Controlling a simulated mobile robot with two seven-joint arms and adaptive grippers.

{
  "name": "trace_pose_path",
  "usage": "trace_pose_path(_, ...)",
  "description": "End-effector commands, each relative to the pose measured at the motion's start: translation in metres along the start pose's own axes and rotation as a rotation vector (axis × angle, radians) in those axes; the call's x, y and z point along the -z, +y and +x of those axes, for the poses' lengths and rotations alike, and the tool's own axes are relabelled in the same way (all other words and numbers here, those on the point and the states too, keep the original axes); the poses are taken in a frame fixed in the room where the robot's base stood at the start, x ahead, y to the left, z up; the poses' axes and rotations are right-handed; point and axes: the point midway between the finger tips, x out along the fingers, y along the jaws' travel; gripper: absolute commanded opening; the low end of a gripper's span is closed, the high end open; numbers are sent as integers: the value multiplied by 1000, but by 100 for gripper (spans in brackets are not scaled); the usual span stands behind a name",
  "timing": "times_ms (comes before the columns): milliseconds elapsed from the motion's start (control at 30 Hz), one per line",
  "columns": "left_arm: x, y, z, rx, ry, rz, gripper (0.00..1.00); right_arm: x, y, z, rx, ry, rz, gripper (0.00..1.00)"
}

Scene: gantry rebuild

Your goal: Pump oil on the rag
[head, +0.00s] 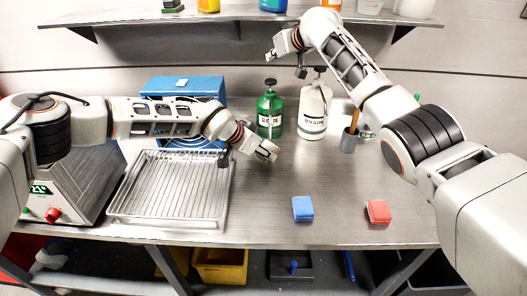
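A green pump bottle (270,116) with a black pump head and a label ending in what looks like "OIL" stands upright at the back of the bench. A folded blue cloth-like block (303,208) and a red one (378,211) lie near the front; I cannot tell which is the rag. My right gripper (271,56) is in the air above and behind the green bottle's pump, apart from it. My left gripper (270,152) is above the bench, in front of the green bottle. Both look empty, but their finger gaps are too small to read.
A white pump bottle (313,112) stands right of the green one. A grey cup (350,141) with tools is further right. A wire rack tray (170,190), a blue box (183,86) and a grey machine (72,185) fill the left. The bench's front middle is mostly clear.

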Motion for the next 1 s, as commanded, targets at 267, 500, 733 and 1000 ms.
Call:
trace_pose_path(267,-8,10,-7,0,0,3,17,0,0,0,0,0,0,0)
trace_pose_path(500,-18,23,-14,-1,-1,2,17,-4,0,2,0,1,0,0)
trace_pose_path(733,-26,35,-21,0,1,2,17,-9,0,6,-1,2,-1,0)
trace_pose_path(1000,-36,48,-29,-1,1,2,17,-17,0,10,-1,2,-1,0)
